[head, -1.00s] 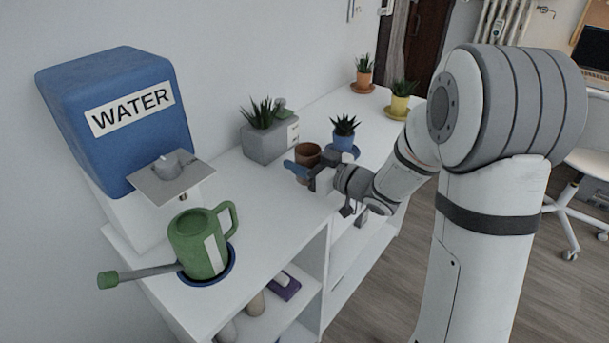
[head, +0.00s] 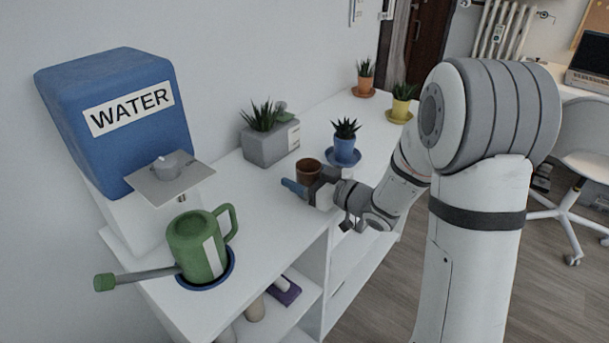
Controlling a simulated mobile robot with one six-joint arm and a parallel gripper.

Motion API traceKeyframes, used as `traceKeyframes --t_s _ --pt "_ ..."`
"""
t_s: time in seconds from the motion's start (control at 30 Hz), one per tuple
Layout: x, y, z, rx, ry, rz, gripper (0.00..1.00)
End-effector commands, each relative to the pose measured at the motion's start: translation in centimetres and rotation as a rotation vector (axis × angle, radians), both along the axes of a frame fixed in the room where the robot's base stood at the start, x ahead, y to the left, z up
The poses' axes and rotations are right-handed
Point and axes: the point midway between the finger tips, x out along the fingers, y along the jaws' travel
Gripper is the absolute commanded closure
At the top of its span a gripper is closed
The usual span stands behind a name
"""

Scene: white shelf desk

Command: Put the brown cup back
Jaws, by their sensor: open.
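The brown cup (head: 308,169) is upright on the white shelf desk, between the grey planter and the blue pot. Its lower part is hidden behind my gripper. My gripper (head: 299,184) is low over the desk top, right at the near side of the cup, with its blue-tipped finger reaching to the left. It is open. Whether its fingers still touch the cup cannot be told from this view.
A blue pot with a succulent (head: 345,151) stands right of the cup on a blue saucer. A grey planter (head: 271,147) is behind left. Orange (head: 365,85) and yellow (head: 400,102) pots stand farther back. A green watering can (head: 200,248) and blue water dispenser (head: 108,115) are left.

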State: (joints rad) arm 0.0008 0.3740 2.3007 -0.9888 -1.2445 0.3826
Motion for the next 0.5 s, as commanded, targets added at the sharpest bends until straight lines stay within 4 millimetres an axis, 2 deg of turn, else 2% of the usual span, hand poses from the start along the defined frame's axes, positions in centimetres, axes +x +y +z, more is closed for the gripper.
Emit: traceKeyframes --t_s 0.23,0.5 --pt "-0.1 -0.3 0.5 0.0 0.0 -0.002 0.28" --pt "-3.3 -4.6 0.7 -0.001 0.0 -0.007 0.28"
